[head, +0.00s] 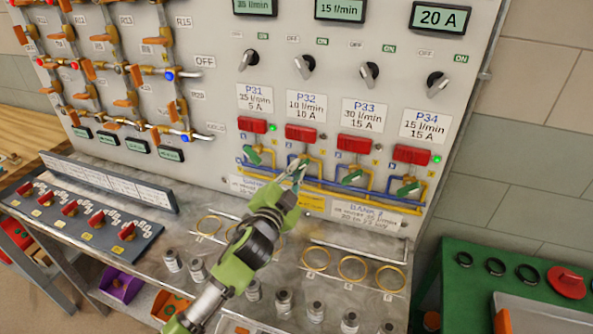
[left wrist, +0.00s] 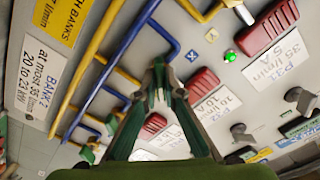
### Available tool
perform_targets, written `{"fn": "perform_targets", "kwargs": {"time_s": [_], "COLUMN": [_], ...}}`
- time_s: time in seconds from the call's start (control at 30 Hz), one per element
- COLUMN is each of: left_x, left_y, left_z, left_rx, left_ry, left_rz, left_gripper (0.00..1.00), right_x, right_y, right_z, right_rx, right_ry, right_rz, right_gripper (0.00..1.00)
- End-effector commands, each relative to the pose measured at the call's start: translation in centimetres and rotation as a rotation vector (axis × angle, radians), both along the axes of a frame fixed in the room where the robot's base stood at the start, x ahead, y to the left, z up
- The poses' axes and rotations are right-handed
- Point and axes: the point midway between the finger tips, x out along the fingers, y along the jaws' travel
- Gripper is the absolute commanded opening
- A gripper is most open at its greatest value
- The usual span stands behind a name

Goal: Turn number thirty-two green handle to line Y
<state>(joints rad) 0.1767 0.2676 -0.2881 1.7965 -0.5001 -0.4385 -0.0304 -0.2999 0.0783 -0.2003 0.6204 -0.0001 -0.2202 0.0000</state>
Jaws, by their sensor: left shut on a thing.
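The P32 label (head: 305,105) and its red block (head: 300,133) sit on the panel above the blue and yellow pipes. My left gripper (head: 297,170) is at the valve below that block, shut on the number thirty-two green handle, which its fingers mostly hide. My right gripper is not in view.
Neighbouring green handles are the P31 handle (head: 252,156), the P33 handle (head: 352,177) and the P34 handle (head: 408,188). Below, the metal bench (head: 150,225) holds brass rings (head: 316,259) and several small cylinders (head: 284,300). A green table (head: 455,265) stands at right.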

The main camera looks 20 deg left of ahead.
Motion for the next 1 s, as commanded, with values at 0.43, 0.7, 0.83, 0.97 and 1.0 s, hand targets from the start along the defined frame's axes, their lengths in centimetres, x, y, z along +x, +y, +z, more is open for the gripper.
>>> {"fn": "perform_targets", "kwargs": {"time_s": [0.43, 0.7, 0.83, 0.97, 1.0], "left_x": [0.0, -2.5, -5.2, -7.8, -8.5], "left_y": [0.0, 0.1, 0.1, 0.2, 0.3], "left_z": [0.0, -0.1, -0.2, -0.2, -0.2], "left_rx": [0.001, 0.000, -0.001, -0.001, 0.000], "left_ry": [0.000, 0.001, 0.002, 0.003, 0.003], "left_rz": [0.000, -0.001, -0.002, -0.001, -0.001], "left_gripper": [0.25, 0.25, 0.25, 0.25, 0.25], "right_x": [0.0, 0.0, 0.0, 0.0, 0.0], "right_y": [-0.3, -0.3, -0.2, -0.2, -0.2], "right_z": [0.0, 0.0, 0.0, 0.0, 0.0], "right_rx": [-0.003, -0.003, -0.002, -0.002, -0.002], "right_ry": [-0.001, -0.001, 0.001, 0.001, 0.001], "right_rz": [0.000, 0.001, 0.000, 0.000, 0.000], "right_gripper": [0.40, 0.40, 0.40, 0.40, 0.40]}}
